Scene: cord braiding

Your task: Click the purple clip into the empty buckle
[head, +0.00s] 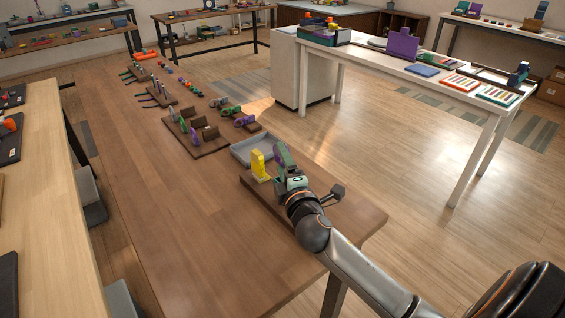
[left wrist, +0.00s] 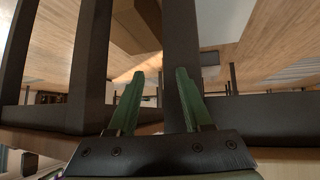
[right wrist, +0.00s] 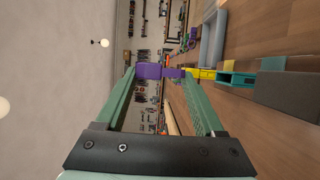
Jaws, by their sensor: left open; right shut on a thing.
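The purple clip (right wrist: 150,71) is between the fingertips of my right gripper (right wrist: 163,78), which is shut on it. In the head view my right gripper (head: 284,158) is above the right end of the brown table, close to a yellow upright piece (head: 259,165). I cannot tell for sure whether the teal piece is the empty buckle. My left gripper (left wrist: 158,100) is open and empty, and outside the head view.
A grey tray (head: 252,148) lies behind the yellow piece. Brown boards with several clips and buckles (head: 205,148) stand farther back on the brown table (head: 165,215). Its front left part is bare. Dark beams (left wrist: 183,40) surround the left gripper's view.

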